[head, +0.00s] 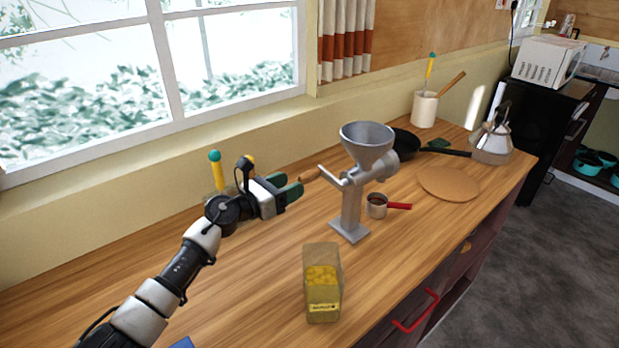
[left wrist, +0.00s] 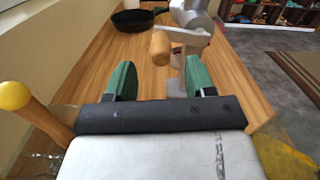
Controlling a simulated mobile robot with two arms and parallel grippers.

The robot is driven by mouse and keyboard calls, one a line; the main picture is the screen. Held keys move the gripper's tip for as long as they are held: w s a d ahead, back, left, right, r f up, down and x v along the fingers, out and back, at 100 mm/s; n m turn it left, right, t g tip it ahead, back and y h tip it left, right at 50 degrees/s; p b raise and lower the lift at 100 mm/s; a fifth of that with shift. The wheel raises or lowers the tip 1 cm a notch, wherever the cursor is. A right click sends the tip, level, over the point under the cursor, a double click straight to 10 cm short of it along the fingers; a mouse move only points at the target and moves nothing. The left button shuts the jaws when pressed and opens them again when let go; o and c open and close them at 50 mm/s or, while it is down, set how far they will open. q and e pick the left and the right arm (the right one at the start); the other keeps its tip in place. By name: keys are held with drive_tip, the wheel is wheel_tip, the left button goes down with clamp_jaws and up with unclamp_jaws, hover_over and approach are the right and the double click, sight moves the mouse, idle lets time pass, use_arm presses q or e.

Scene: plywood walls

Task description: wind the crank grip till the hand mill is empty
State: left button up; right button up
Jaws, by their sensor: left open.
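The grey metal hand mill (head: 351,205) stands upright on the wooden counter, with its round hopper (head: 366,146) on top. The hopper's inside looks grey; I cannot tell what lies deeper in it. The crank's wooden grip (head: 308,175) points toward my left gripper. My left gripper (head: 291,188) is open and empty, its green fingers just left of the grip and apart from it. In the left wrist view the grip (left wrist: 161,45) lies ahead, between and beyond the fingertips. A small metal cup (head: 376,207) with a red handle stands by the mill's base. My right gripper is out of view.
A clear container of yellow stuff (head: 322,285) stands in front of the mill. A round board (head: 450,183), a dark pan (head: 404,142), a kettle (head: 492,143) and a utensil crock (head: 424,108) stand to the right. The window wall runs behind.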

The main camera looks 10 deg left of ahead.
sight(308, 177)
use_arm(q)
drive_tip(key=shift+b+x, duration=1.75)
drive_tip(key=shift+x, duration=1.45)
drive_tip(key=c, duration=0.9)
drive_tip(key=shift+f, duration=0.15)
